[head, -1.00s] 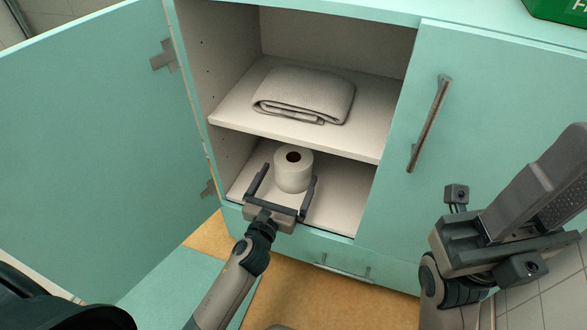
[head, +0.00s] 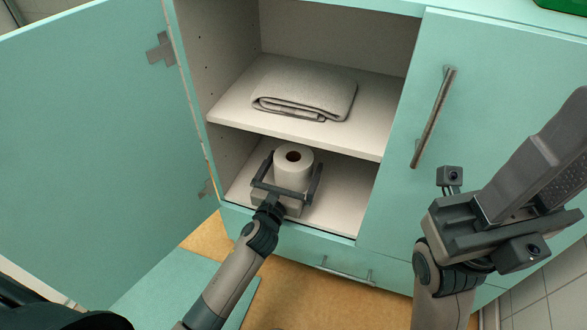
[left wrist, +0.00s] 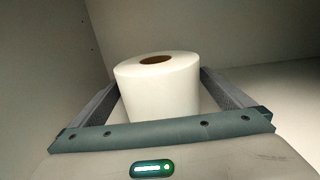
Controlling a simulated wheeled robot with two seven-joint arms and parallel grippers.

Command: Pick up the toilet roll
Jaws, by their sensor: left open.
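The white toilet roll (head: 293,168) stands upright on the cabinet's lower shelf (head: 340,205), below the middle shelf. My left gripper (head: 292,172) is open, with one finger on each side of the roll. In the left wrist view the roll (left wrist: 157,92) stands between the two fingers, and a gap shows at the left finger near the palm. Whether the fingertips touch the roll cannot be told. My right gripper (head: 535,165) is at the right, in front of the closed door and away from the roll; its jaws cannot be read clearly.
A folded grey towel (head: 305,92) lies on the middle shelf (head: 235,105) above the roll. The left door (head: 90,150) stands open. The right door (head: 490,130) is shut, with a bar handle (head: 433,118). A drawer handle (head: 345,270) is below the opening.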

